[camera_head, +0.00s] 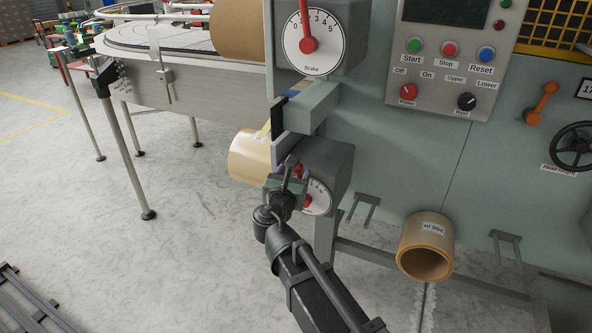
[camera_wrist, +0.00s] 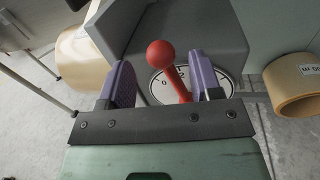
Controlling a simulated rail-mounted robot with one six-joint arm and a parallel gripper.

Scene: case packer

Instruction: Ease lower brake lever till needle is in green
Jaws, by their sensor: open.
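The lower brake lever is a red rod with a round red knob (camera_wrist: 161,53), seen in the wrist view in front of a white numbered dial (camera_wrist: 208,84). My gripper (camera_wrist: 160,88) is open, with its two purple-padded fingers on either side of the lever. The lever stands between the fingers, nearer the right one; I cannot tell whether it touches. In the head view my gripper (camera_head: 290,172) covers much of the lower dial (camera_head: 318,199). No needle or green zone can be made out there. The upper brake dial (camera_head: 313,44) has its own red lever (camera_head: 306,25).
A tan tape roll (camera_head: 250,157) sits left of the lower brake box (camera_head: 335,165). Another roll (camera_head: 426,247) hangs on the machine's front to the right. A control panel (camera_head: 452,50) is above right, and a conveyor (camera_head: 185,75) stands at left.

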